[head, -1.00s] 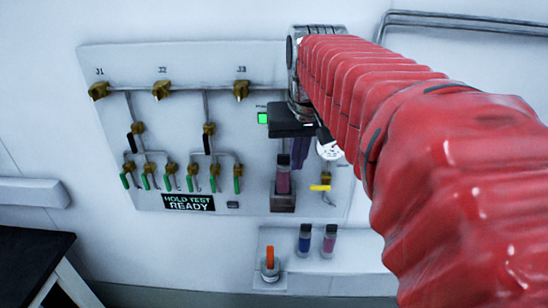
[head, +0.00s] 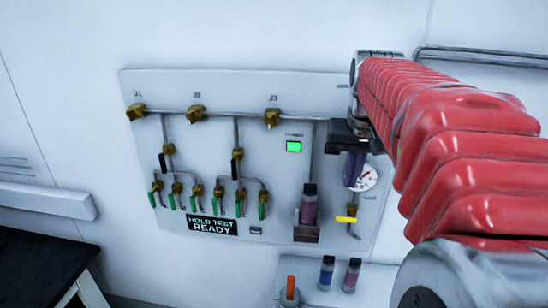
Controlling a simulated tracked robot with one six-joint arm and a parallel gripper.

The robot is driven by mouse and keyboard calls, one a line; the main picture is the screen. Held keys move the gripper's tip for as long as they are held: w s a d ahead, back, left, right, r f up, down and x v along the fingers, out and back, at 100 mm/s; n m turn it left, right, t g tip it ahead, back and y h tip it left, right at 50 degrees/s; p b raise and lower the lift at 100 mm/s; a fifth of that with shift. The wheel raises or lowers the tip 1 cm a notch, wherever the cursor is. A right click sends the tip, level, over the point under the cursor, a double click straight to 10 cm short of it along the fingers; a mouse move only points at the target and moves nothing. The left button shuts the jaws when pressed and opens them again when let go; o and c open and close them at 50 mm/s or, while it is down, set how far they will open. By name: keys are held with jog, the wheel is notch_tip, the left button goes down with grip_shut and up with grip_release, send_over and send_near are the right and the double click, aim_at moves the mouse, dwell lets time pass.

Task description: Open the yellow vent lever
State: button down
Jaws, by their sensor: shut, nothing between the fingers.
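The yellow vent lever (head: 346,219) lies about horizontal at the lower right of the wall panel, on a brass valve beneath the round white gauge (head: 367,179). My gripper (head: 353,184) hangs at the end of my red-sleeved arm, with a black body and dark purple fingers pointing down. The fingers are shut and empty. In the picture their tips are above the lever and overlap the left side of the gauge. A gap shows between the tips and the lever; how far they stand from the panel I cannot tell.
A vial with dark pink contents (head: 308,206) stands in a holder left of the lever. Several green-handled valves and a "HOLD TEST READY" sign (head: 212,226) are farther left. A green light (head: 293,146) is lit. Below, a shelf holds an orange-topped item (head: 290,288) and two vials (head: 327,272).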

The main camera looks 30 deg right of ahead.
aim_at(342, 217)
jog(key=x, duration=1.1)
jog(key=shift+s+a+f, duration=0.25)
jog(key=shift+s+f, duration=0.1)
jog(key=shift+f, duration=0.15)
